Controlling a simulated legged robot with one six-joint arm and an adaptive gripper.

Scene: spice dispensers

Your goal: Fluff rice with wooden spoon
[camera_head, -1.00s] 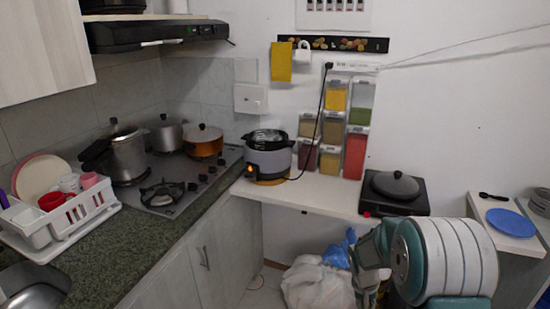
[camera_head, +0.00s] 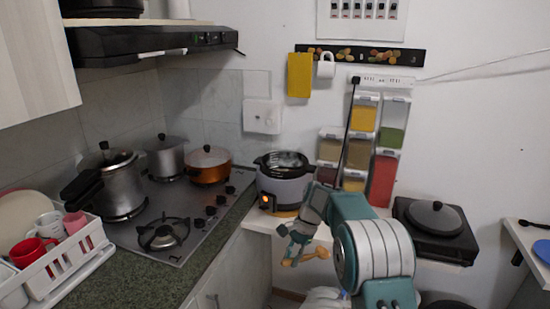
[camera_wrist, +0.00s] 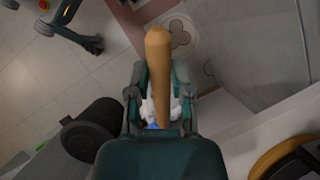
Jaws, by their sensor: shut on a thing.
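The rice cooker (camera_head: 284,180) is grey with a black rim and an orange light. It stands open on the white shelf beside the counter, and its contents are too small to make out. My gripper (camera_head: 290,250) is below and in front of the shelf edge, lower than the cooker. It is shut on the wooden spoon (camera_head: 308,255), a light brown piece of which sticks out to the right. In the wrist view the spoon (camera_wrist: 158,70) rises from between the fingers of my gripper (camera_wrist: 160,95). The spoon's other end is hidden.
A stove (camera_head: 175,215) with pots is at the left, beside a white dish rack (camera_head: 75,265). Spice dispensers (camera_head: 383,180) stand right of the cooker. A black hotplate with a pan (camera_head: 435,220) sits farther right. The shelf's front edge lies near my arm.

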